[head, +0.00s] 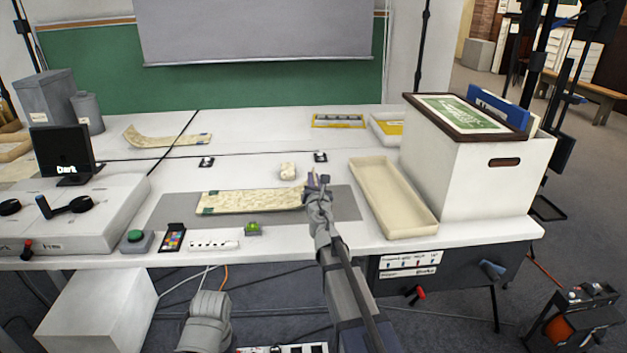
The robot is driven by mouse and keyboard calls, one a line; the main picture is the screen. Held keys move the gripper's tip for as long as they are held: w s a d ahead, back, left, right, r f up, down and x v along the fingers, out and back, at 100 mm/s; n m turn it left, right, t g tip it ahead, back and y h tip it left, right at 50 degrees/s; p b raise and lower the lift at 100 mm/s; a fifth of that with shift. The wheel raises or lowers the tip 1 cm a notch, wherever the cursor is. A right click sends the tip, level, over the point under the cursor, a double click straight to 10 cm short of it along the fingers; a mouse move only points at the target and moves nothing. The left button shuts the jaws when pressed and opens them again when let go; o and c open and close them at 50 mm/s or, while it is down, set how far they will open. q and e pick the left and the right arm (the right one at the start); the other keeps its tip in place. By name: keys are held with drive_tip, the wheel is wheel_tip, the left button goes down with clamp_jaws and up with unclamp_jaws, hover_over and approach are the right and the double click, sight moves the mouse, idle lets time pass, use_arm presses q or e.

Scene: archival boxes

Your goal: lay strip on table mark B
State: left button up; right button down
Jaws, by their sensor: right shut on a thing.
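A cream strip (250,200) with green patches at its left end lies along the grey mat (345,204) in the middle of the table. My right gripper (318,182) is at the strip's right end and shut on it; the jaws hide that end. My left gripper is not in view.
A long shallow cream tray (361,192) stands right of the mat, beside a tall white box (470,185) with a framed picture on top. A small pale block (288,171) lies behind the mat. A colour card (172,238) and a green button (134,237) line the front edge.

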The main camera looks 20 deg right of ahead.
drive_tip(key=shift+f+b, duration=0.65)
drive_tip(key=c, duration=0.9)
unclamp_jaws()
drive_tip(key=shift+o, duration=0.2)
drive_tip(key=shift+v, duration=3.95)
